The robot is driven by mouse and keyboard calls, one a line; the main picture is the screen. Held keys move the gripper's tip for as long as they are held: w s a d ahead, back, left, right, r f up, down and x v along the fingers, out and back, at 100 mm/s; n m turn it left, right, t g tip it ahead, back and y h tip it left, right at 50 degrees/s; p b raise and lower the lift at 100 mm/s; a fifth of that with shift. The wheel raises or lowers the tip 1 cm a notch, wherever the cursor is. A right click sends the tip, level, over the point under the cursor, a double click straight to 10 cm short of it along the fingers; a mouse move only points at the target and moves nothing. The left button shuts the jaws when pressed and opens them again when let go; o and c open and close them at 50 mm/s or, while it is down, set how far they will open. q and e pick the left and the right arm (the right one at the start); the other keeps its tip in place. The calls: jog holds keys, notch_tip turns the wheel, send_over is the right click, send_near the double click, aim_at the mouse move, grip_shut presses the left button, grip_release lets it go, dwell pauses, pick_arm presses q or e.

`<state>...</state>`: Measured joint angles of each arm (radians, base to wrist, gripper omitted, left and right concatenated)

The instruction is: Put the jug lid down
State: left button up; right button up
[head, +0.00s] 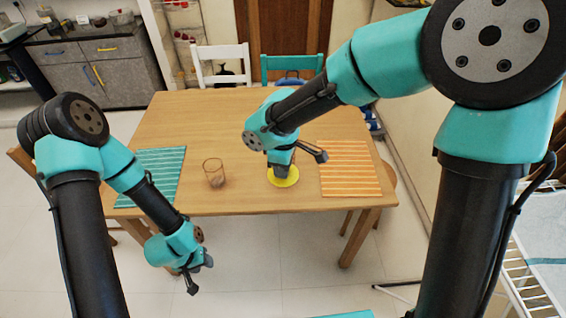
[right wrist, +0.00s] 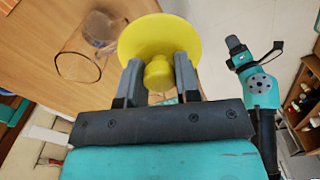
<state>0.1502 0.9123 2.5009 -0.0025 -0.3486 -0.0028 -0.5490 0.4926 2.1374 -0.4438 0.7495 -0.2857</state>
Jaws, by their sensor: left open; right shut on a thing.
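The jug lid is a yellow disc (head: 290,182) with a round knob. My right gripper (head: 281,172) is shut on the knob, with the lid near the front edge of the wooden table. In the right wrist view, the lid (right wrist: 160,35) spreads beyond the fingers (right wrist: 158,75), one on each side of the knob. I cannot tell whether the lid touches the table. My left gripper (head: 206,261) is open and empty, low in front of the table. I cannot make out a jug.
A clear glass (head: 213,172) stands left of the lid on the table (head: 200,115). A teal striped mat (head: 160,165) lies at the left and an orange striped mat (head: 350,168) at the right. The table between glass and lid is bare.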

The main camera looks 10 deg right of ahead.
dwell(0.3)
jog(key=w+d+f+m, duration=0.3)
jog(key=w+d, duration=0.4)
jog(key=d, duration=0.1)
jog(key=w+d+f+m, duration=0.2)
jog(key=w+d, duration=0.6)
jog(key=w+d+f+m, duration=0.2)
jog(key=d+f, duration=0.1)
jog(key=d, duration=0.7)
jog(key=w+d+f+m, duration=0.3)
jog(key=d, duration=0.8)
jog(key=shift+w+f, duration=0.15)
jog(key=shift+w, duration=0.1)
